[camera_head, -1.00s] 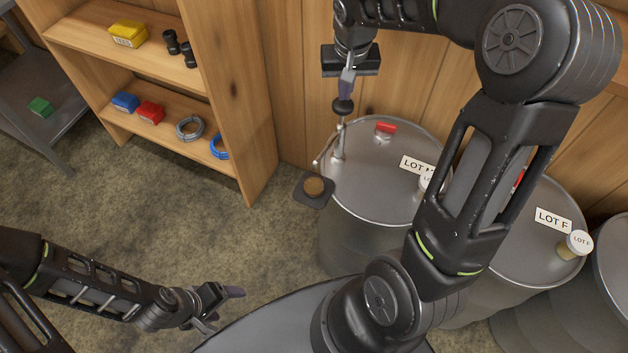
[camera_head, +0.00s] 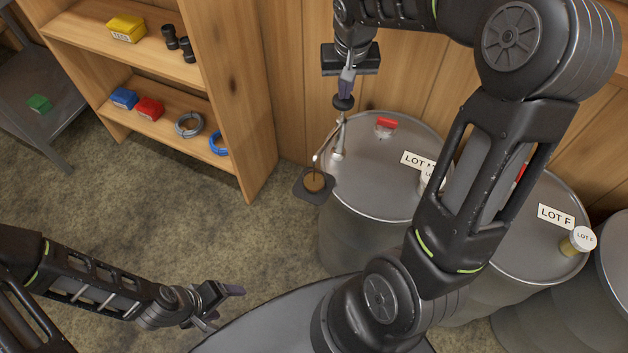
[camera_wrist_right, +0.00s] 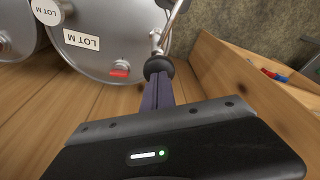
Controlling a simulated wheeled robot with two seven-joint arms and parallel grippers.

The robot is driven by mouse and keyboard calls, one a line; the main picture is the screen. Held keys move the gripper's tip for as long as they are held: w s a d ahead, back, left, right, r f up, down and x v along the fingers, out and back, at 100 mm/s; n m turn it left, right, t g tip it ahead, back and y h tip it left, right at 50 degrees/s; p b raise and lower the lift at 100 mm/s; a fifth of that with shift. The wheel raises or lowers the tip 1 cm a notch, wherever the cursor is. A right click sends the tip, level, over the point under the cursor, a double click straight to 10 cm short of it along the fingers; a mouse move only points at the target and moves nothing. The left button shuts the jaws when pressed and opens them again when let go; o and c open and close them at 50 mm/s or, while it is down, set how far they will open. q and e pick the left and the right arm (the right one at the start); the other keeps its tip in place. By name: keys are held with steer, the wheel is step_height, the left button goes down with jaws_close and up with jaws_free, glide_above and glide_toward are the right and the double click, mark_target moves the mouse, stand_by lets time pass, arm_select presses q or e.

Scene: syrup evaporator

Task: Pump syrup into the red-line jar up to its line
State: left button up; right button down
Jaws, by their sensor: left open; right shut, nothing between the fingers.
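A round jar with brown contents (camera_head: 313,181) stands on a dark square stand (camera_head: 300,193) beside the LOT M drum (camera_head: 375,185). A thin dark line, seemingly syrup, runs from the pump spout (camera_head: 318,157) into it. No red line can be made out from above. My right gripper (camera_head: 345,92) is shut and empty, pointing down with its fingertips at the black pump knob (camera_head: 343,102). The knob also shows at the fingertips in the right wrist view (camera_wrist_right: 157,66). My left gripper (camera_head: 222,303) is open and empty, low over the floor, well away from the jar.
A wooden shelf (camera_head: 245,120) with boxes and coils stands at left. A red cap (camera_head: 385,125) sits on the LOT M drum. The LOT F drum (camera_head: 520,245) with a small sample jar (camera_head: 577,242) stands at right. The floor between shelf and drum is clear.

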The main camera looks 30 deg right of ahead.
steer(key=shift+f+b, duration=0.35)
steer(key=shift+f, duration=0.3)
steer(key=shift+r, duration=0.1)
steer(key=shift+w+p+v, duration=0.15)
steer(key=shift+p+v, duration=0.4)
steer(key=shift+v, duration=0.15)
steer(key=shift+w+p+v, duration=0.1)
steer(key=shift+p+v, duration=0.4)
steer(key=shift+v, duration=0.15)
steer(key=shift+d+r, duration=0.1)
steer(key=p+v, duration=0.1)
steer(key=v, duration=0.1)
steer(key=p+v, duration=0.1)
steer(key=v, duration=0.1)
steer(key=w+p+v, duration=0.1)
steer(key=p, duration=0.1)
steer(key=shift+d+r, duration=0.25)
steer(key=shift+r, duration=0.3)
